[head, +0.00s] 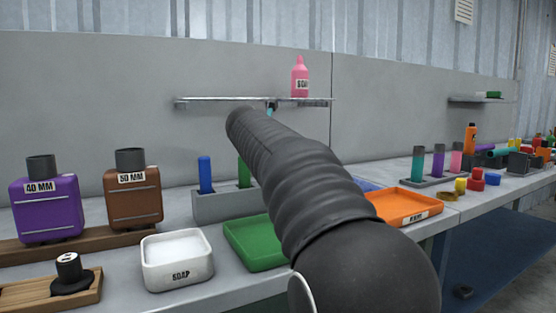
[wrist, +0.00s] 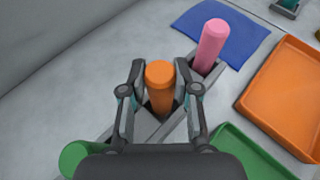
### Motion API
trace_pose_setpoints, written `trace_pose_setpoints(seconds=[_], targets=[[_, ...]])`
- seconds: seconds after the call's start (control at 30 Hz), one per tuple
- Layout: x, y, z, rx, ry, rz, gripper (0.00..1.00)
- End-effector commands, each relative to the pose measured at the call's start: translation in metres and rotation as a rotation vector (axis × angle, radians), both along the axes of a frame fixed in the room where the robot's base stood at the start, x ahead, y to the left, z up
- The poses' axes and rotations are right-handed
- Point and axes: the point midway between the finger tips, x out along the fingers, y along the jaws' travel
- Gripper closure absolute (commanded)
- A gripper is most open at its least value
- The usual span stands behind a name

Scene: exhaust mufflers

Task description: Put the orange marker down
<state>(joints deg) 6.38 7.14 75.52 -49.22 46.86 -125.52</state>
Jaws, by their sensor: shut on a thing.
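The orange marker (wrist: 160,80) stands upright between the fingers of my gripper (wrist: 160,97) in the wrist view. My gripper is shut on it. Its lower end is at a slot of the grey rack (wrist: 178,122); I cannot tell whether it rests on the slot's bottom. A pink marker (wrist: 211,45) stands in the rack's slot on the far right side, and a green marker (wrist: 80,158) is at the lower left. In the head view the rack (head: 211,207) shows a blue marker (head: 205,174) and the green marker (head: 243,172); my arm hides the orange marker and my gripper.
A blue cloth (wrist: 240,32) lies behind the pink marker. An orange tray (wrist: 285,95) is at the right and a green tray (wrist: 236,150) is in front of the rack. A white soap tray (head: 178,262) and two mufflers, purple (head: 46,208) and brown (head: 132,195), stand to the left.

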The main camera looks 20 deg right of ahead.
Motion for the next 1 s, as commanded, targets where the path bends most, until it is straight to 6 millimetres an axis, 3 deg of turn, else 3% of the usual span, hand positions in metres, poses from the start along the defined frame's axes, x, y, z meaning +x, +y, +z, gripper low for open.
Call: trace_pose_setpoints(seconds=[0.4,0.43,0.53,1.0], targets=[[-0.0002,0.0003,-0.0089,0.0,-0.001,0.001,0.99],[-0.0002,0.0002,-0.0091,0.0,-0.001,0.001,0.67],[-0.0001,0.0003,-0.0084,0.0,-0.001,0.001,0.45],[-0.0075,0.0074,-0.0008,-0.001,-0.002,0.002,0.45]])
